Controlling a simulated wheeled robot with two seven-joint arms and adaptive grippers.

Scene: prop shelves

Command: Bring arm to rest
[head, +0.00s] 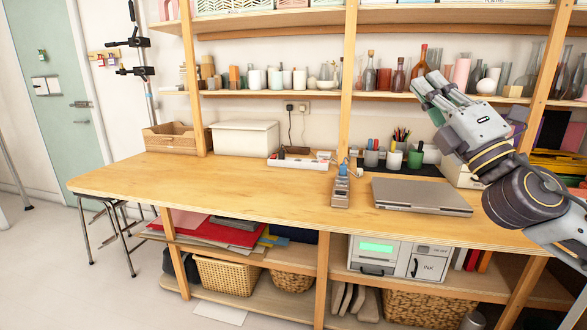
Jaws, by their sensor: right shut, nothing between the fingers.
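My right arm comes in from the right edge and bends up and to the left. My right gripper (436,90) is raised above the right part of the wooden table (240,185), in front of the shelf of bottles. It is shut and holds nothing. It hides some of the bottles behind it. The gripper appears clear of the tabletop. My left gripper is not in view.
A closed laptop (420,195) lies on the table below the arm. A stapler-like device (341,188), a power strip (299,163) and a white box (245,138) stand further left. The shelf (300,94) holds several vases. The table's left half is mostly clear.

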